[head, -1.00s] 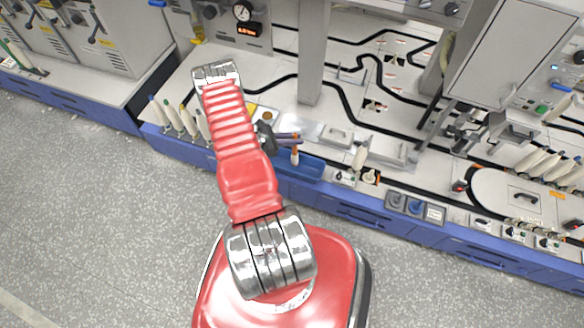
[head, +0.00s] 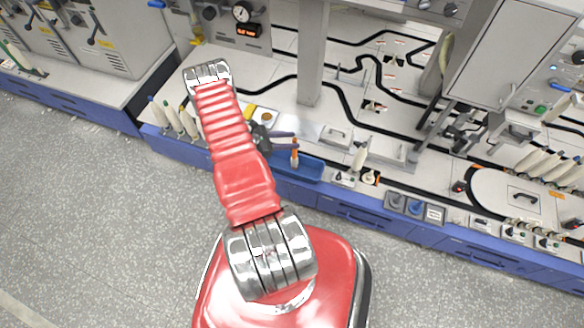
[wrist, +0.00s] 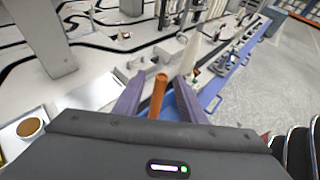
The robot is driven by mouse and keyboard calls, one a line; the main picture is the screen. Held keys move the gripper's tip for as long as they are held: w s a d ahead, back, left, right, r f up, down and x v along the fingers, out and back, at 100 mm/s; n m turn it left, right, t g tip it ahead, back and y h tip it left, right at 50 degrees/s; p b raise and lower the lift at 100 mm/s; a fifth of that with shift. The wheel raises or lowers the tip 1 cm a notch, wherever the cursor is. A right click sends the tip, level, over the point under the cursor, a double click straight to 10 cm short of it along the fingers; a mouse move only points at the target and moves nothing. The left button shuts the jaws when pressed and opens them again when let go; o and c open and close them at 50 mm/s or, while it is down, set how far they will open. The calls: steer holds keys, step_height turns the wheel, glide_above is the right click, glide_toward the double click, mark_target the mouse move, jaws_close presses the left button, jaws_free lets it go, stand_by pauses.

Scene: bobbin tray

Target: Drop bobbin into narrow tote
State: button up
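The bobbin (head: 295,154) is slim and upright, with an orange top, over the blue narrow tote (head: 315,170) at the bench's front edge. Its lower end is at or inside the tote; I cannot tell whether it touches the floor of it. My gripper (head: 283,140) is beside the bobbin's upper part with its fingers apart. In the wrist view the orange bobbin (wrist: 157,97) stands between the two spread fingers of my gripper (wrist: 162,98), with blue tote (wrist: 172,108) showing in the gap on the right.
Several pale bobbins (head: 180,120) stand at the bench's left end. Another pale bobbin (head: 360,155) stands right of the tote. A grey post (head: 311,60) rises behind. A small dish with brown contents (wrist: 30,128) lies left of my gripper.

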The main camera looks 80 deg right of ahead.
steer(key=v, duration=1.1)
steer(key=shift+w, duration=0.3)
steer(key=shift+a+r, duration=0.1)
steer(key=shift+a, duration=0.05)
stand_by(0.4)
